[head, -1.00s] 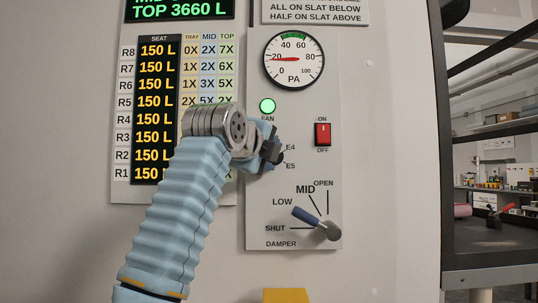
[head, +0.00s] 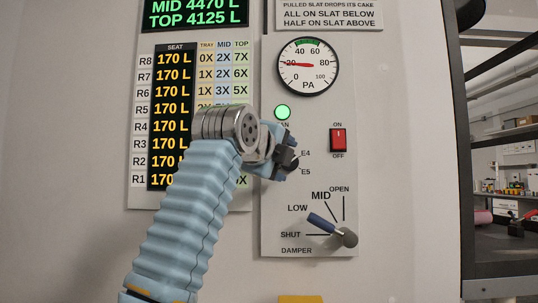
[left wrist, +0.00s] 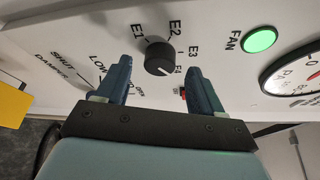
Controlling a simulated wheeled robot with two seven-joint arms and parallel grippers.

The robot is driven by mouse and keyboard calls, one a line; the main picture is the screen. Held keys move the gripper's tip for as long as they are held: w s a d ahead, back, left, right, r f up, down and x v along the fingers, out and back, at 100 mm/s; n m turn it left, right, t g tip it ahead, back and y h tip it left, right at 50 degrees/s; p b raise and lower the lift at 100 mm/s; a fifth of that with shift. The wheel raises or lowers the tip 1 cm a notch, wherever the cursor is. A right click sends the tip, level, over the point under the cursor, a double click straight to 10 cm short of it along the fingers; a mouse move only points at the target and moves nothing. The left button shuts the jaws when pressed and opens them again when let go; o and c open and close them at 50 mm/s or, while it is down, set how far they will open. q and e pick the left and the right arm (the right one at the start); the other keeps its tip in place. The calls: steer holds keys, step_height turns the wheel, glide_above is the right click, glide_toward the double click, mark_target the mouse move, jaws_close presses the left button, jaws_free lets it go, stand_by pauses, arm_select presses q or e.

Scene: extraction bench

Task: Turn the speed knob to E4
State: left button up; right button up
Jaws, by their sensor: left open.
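The speed knob (left wrist: 160,58) is a black round knob with a white pointer line. In the left wrist view its line points towards the E4 label (left wrist: 178,70); E1, E2 and E3 are printed around it. My left gripper (head: 283,160) is open in front of the panel. Its two blue fingers stand on either side of the knob in the left wrist view, with gaps showing; I cannot tell how deep they reach. In the head view my gripper hides most of the knob, with E4 and E5 labels beside it. My right gripper is not in view.
The green fan light (head: 282,112) is lit above the knob. The seat display (head: 172,115) reads 170 L.

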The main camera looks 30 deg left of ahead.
arm_select(q)
steer(key=v, duration=1.2)
steer(key=shift+b, duration=0.3)
steer(key=shift+s, duration=0.15)
